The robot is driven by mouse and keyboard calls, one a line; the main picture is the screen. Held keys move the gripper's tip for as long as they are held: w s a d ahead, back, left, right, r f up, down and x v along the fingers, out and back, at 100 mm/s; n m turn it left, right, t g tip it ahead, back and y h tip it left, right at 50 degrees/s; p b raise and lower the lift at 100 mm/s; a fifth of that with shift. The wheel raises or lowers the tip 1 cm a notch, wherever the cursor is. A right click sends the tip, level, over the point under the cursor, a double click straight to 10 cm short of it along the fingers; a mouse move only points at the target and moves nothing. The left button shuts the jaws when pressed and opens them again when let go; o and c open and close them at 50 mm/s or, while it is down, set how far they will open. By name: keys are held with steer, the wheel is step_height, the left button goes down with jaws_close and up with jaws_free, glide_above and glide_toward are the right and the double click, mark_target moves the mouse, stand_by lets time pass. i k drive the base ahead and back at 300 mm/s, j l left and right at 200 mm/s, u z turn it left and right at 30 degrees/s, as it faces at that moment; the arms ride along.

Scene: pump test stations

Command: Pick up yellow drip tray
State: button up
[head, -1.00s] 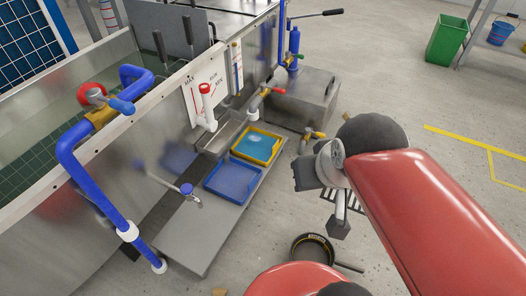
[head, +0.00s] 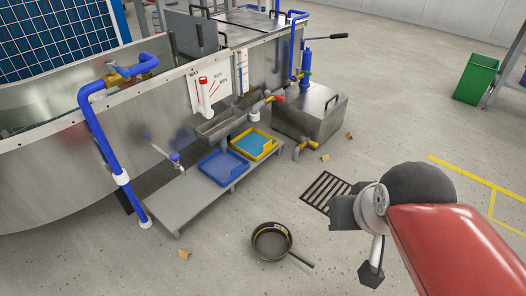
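The yellow drip tray (head: 265,153) sits on the low grey platform (head: 178,203) against the metal tank. It is a shallow square tray with a yellow rim and a blue-green inside. A blue tray (head: 222,168) lies just left of it on the same platform. My gripper (head: 354,242) is to the right of and apart from both trays, over the floor. Its dark finger parts show, but whether they are open or shut is unclear. I see nothing held in it.
A black pan (head: 271,240) lies on the floor in front of the platform. A floor drain grate (head: 325,190) is beside my gripper. Pipes and a yellow-handled valve (head: 306,146) stand near the yellow tray. A metal box (head: 312,112) is behind. Open floor lies right.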

mark_target(254, 144)
steer(key=i+l+u, duration=0.1)
steer(key=l, duration=0.6)
steer(key=l+u, duration=0.1)
steer(key=l, duration=0.65)
steer(key=i+l+u, duration=0.25)
steer(key=i+l, duration=0.7)
steer(key=i+j, duration=0.15)
steer(key=i, duration=0.5)
steer(key=i+j+u, duration=0.15)
steer(key=i, duration=0.55)
